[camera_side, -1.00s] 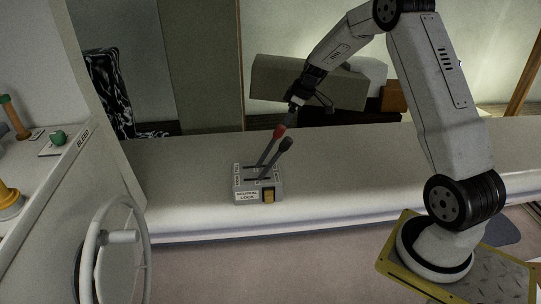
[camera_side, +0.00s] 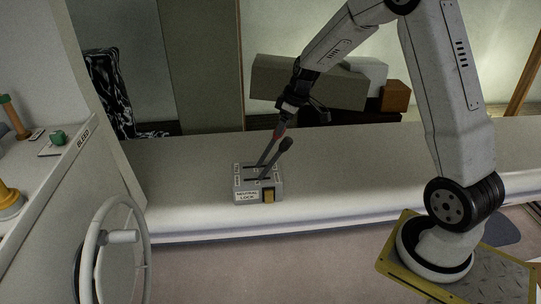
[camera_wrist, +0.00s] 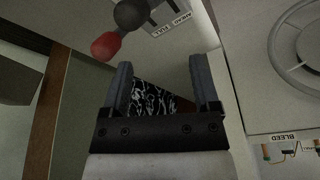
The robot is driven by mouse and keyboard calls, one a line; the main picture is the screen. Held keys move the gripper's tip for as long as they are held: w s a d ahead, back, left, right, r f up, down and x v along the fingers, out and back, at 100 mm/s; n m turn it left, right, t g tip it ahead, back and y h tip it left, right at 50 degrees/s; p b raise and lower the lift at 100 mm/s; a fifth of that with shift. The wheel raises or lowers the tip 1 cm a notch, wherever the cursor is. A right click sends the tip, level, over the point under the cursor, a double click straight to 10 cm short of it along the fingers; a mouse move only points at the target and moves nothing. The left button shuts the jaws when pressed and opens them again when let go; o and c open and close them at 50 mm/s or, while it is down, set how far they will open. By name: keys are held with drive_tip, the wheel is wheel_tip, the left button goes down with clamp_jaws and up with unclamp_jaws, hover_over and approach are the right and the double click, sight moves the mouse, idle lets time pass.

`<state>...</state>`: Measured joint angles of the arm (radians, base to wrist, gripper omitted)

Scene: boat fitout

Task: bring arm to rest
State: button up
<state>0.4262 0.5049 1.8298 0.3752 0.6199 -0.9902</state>
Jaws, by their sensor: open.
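My gripper (camera_side: 279,122) is open above the lever box. In the wrist view my gripper (camera_wrist: 164,82) has its two dark fingers apart, with nothing held between them. The grey box labelled NEUTRAL LOCK (camera_side: 245,196) sits on the pale ledge with two levers. One lever has a red knob (camera_wrist: 105,46), the other a black knob (camera_side: 286,143). In the side view my fingers overlap the red knob and partly hide it. In the wrist view both knobs lie outside the fingers, at upper left.
A white handwheel (camera_side: 121,237) stands at front left, beside a panel marked BLEED (camera_side: 83,139). Boxes (camera_side: 308,82) stand behind the ledge (camera_side: 370,165). The ledge right of the lever box is clear.

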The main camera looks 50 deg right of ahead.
drive_tip(key=s+a+m+h, duration=0.1)
drive_tip(key=s+a+m, duration=0.2)
drive_tip(key=s+a, duration=1.3)
drive_tip(key=shift+s+a+f+g, duration=0.3)
drive_tip(key=shift+s+g, duration=0.1)
drive_tip(key=shift+s, duration=0.35)
